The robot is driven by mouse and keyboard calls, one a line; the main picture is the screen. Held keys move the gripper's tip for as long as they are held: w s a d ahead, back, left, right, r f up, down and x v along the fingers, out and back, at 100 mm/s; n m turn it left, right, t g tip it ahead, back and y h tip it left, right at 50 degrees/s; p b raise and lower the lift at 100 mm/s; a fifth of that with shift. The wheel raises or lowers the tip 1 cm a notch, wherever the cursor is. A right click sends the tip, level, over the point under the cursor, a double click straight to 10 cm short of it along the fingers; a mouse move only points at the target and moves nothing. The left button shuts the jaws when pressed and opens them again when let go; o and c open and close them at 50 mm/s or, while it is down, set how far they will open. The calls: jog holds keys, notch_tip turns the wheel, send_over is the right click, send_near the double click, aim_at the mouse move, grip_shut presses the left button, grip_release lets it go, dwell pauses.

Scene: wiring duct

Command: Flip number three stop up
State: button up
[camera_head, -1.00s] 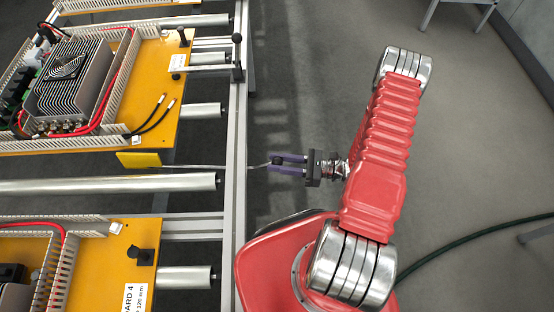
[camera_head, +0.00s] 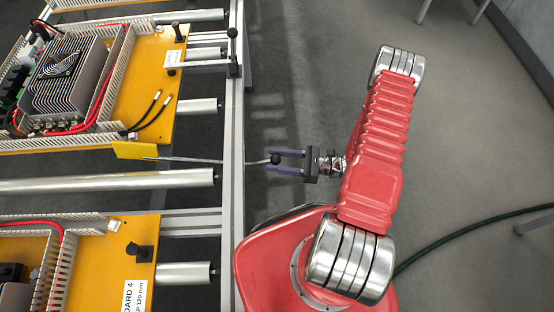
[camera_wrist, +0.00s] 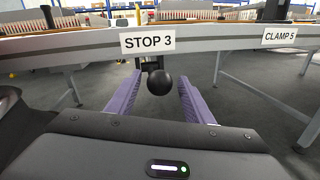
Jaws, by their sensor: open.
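The number three stop is a yellow plate (camera_head: 135,151) on a thin metal rod that reaches across the conveyor rail to a black ball knob (camera_head: 275,159). The plate looks tilted between the two boards. In the wrist view the black ball (camera_wrist: 160,82) hangs just below the white STOP 3 label (camera_wrist: 148,42). My gripper (camera_head: 288,161) is open, with its purple fingers on either side of the ball. The wrist view shows the fingers (camera_wrist: 160,100) apart with the ball between them. I cannot tell whether either finger touches it.
The conveyor's side rail (camera_head: 233,190) runs between my arm and the boards. A yellow board (camera_head: 150,75) with wiring lies behind, and another, labelled BOARD 4 (camera_head: 135,298), lies in front. A CLAMP 5 label (camera_wrist: 279,37) is to the right on the rail.

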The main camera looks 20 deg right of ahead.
jog(key=v, duration=1.3)
jog(key=shift+s+d, duration=0.25)
jog(key=shift+d, duration=0.05)
dwell(0.4)
